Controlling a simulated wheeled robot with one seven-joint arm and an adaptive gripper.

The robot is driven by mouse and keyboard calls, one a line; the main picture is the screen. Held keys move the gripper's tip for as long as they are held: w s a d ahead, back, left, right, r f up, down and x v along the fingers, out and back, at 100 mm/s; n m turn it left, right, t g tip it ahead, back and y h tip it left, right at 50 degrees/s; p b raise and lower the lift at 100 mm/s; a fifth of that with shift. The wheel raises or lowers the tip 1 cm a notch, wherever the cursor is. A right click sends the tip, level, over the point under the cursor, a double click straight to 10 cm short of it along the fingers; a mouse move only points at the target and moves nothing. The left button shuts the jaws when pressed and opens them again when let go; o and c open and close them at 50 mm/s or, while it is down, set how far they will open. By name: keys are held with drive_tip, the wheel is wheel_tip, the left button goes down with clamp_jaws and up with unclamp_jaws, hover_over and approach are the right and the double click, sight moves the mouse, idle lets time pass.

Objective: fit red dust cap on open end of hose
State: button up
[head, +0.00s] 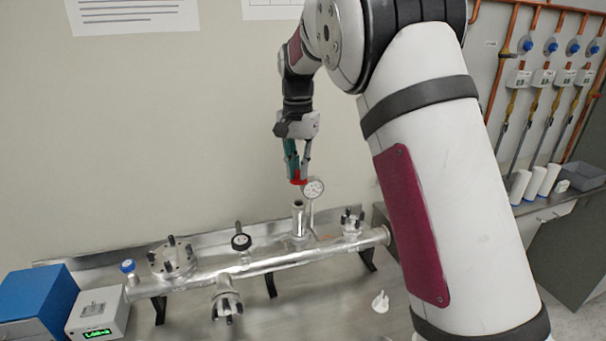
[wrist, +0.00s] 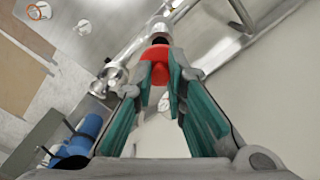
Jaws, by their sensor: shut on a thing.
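My gripper (head: 300,172) points down and is shut on the red dust cap (head: 297,182). In the wrist view the cap (wrist: 158,54) sits between the green-padded fingertips (wrist: 160,72). An upright metal tube (head: 298,219), which looks like the hose's open end, rises from the pipework below the cap. In the head view the cap is above the tube's top with a small gap. In the wrist view the tube's dark end (wrist: 160,40) shows just beyond the cap; the cap hides part of it.
A round dial gauge (head: 314,189) stands close to the right of the cap and tube. The long metal manifold (head: 270,263) carries a flange (head: 173,259) and a black knob (head: 241,241). A blue box (head: 38,302) and a display unit (head: 98,313) are at the left.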

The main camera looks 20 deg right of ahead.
sight(299, 205)
drive_tip(key=shift+f, duration=2.95)
drive_tip(key=shift+f, duration=0.55)
idle(0.4)
drive_tip(key=o, duration=0.8)
drive_tip(key=shift+r, duration=0.15)
wheel_tip(299, 205, up, 11)
drive_tip(key=shift+r, duration=0.35)
